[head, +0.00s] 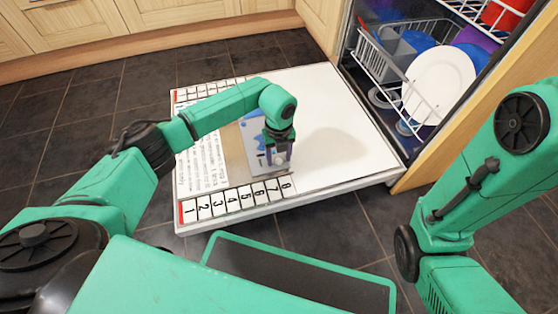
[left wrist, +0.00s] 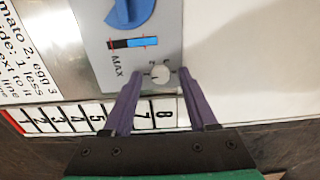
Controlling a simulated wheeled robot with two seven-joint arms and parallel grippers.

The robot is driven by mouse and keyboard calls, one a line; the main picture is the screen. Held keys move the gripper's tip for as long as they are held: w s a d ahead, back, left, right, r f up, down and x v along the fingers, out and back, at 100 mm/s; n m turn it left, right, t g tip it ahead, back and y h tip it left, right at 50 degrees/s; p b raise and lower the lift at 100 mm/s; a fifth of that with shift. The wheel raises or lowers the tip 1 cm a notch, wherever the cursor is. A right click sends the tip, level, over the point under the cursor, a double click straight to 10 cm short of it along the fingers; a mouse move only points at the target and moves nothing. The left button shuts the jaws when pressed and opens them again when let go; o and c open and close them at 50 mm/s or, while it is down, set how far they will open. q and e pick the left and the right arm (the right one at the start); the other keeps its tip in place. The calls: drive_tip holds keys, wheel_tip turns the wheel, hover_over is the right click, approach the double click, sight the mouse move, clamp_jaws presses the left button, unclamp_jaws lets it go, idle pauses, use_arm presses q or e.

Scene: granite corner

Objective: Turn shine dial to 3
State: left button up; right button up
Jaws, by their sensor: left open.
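A small pale round dial (left wrist: 158,75), which I take to be the shine dial, sits on a grey panel (left wrist: 165,35). Small numerals stand around it; a 2 is readable, the others are too small. I cannot tell which number it points to. My left gripper (left wrist: 157,84) is open, its purple fingers on either side of the dial; I cannot tell whether they touch it. In the head view, my left gripper (head: 278,158) is over the near end of the panel (head: 254,135) and hides the dial. My right gripper is out of view.
A larger blue knob (left wrist: 130,12) and a red-and-blue strip (left wrist: 133,43) marked MAX are on the same panel. The panel lies on the open white dishwasher door (head: 335,130), by a numbered strip (head: 235,200). Racks with a white plate (head: 438,83) are at right.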

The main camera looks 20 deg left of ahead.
use_arm(q)
clamp_jaws()
